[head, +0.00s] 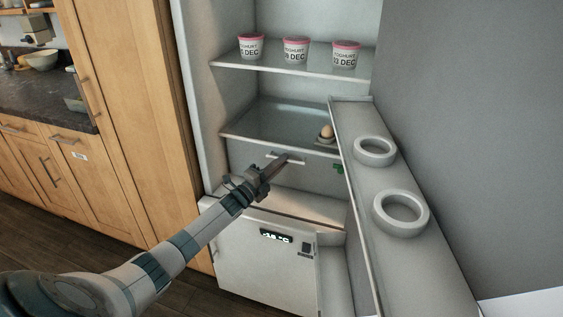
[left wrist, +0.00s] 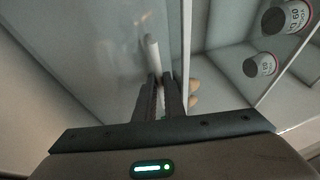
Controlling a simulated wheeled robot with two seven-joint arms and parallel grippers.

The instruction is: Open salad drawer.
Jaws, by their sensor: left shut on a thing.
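The salad drawer (head: 316,176) is at the bottom of the open fridge, its pale front below the lower shelf. Its light bar handle (head: 297,160) is near the middle of the front; it also shows in the left wrist view (left wrist: 152,52). My left gripper (head: 280,162) reaches in from the left and is shut on the handle. In the left wrist view its two dark fingers (left wrist: 159,80) are on the handle. The drawer front looks about in line with the shelf edge; I cannot tell any gap. My right gripper is not in view.
The fridge door (head: 358,180) stands open at right, with two round rings on it. An egg (head: 326,131) sits on the lower shelf; yoghurt cups (head: 296,50) stand above. The freezer front (head: 255,265) is below. A tall wooden cabinet (head: 135,100) is at left.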

